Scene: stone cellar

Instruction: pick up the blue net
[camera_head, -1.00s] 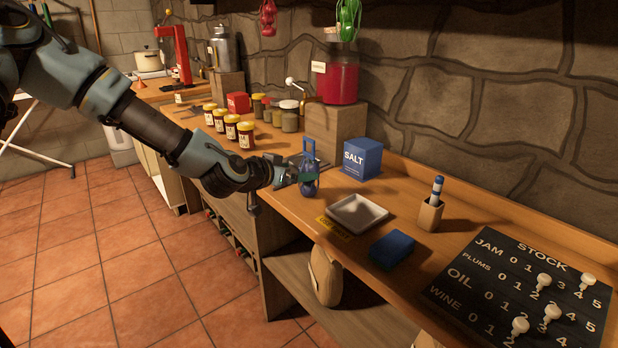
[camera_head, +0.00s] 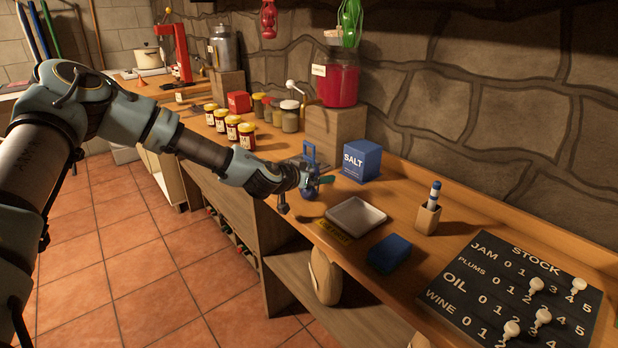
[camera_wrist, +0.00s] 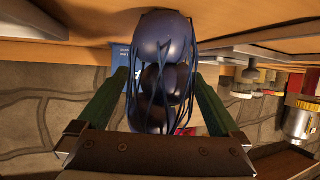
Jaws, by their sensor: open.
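The blue net (camera_head: 309,193) stands on the wooden counter, left of the salt box, partly hidden behind my gripper in the head view. A blue loop (camera_head: 309,150) rises above it. In the wrist view the net (camera_wrist: 163,45) shows dark round fruit inside blue strands. My gripper (camera_head: 318,181) is at the net in the head view. In the wrist view its two green fingers (camera_wrist: 160,98) are spread apart, one on each side of the net. I cannot tell whether either finger touches it.
The blue salt box (camera_head: 361,160) stands just right of the net. A white tray (camera_head: 356,215), a blue sponge-like block (camera_head: 389,253) and a pen holder (camera_head: 427,217) lie further right. Several jars (camera_head: 246,135) and a wooden block (camera_head: 335,132) stand behind and left.

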